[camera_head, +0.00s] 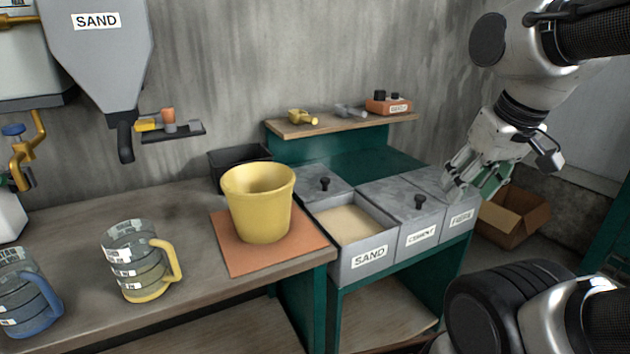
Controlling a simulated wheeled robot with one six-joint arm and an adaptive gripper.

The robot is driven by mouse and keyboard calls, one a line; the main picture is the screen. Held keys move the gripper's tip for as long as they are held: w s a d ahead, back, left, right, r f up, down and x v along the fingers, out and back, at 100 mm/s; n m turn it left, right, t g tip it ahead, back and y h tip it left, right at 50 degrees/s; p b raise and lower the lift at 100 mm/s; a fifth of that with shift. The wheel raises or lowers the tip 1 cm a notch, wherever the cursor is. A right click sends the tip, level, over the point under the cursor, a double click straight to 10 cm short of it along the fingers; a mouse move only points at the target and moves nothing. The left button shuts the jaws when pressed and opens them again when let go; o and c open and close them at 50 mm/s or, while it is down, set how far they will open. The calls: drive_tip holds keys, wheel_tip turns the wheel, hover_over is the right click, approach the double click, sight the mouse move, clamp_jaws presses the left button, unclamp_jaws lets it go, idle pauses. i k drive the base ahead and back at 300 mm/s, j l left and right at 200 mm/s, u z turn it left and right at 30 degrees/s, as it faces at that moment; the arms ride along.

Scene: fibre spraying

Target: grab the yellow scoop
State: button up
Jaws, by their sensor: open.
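The yellow scoop (303,117) lies on the small wooden shelf (285,129) against the wall, near its left end. My gripper (468,181) is open at the right, pointing down over the bin labelled for fibre. It is well to the right of the scoop, lower in the picture and apart from it. Whether its fingertips touch the bin cannot be told. No object shows between the fingers.
A grey scoop (349,110) and an orange box (389,104) share the shelf. Below stand an open sand bin (362,258) and a lidded cement bin (419,235). A yellow bucket (259,208) stands on an orange mat (237,255). A cardboard box (513,222) sits at right.

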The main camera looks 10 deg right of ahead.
sight(297, 116)
drive_tip(key=i+l+u, duration=0.45)
drive_tip(key=l+u, duration=0.2)
drive_tip(key=l, duration=0.2)
drive_tip(key=i+l+u, duration=0.25)
drive_tip(key=k+l, duration=0.1)
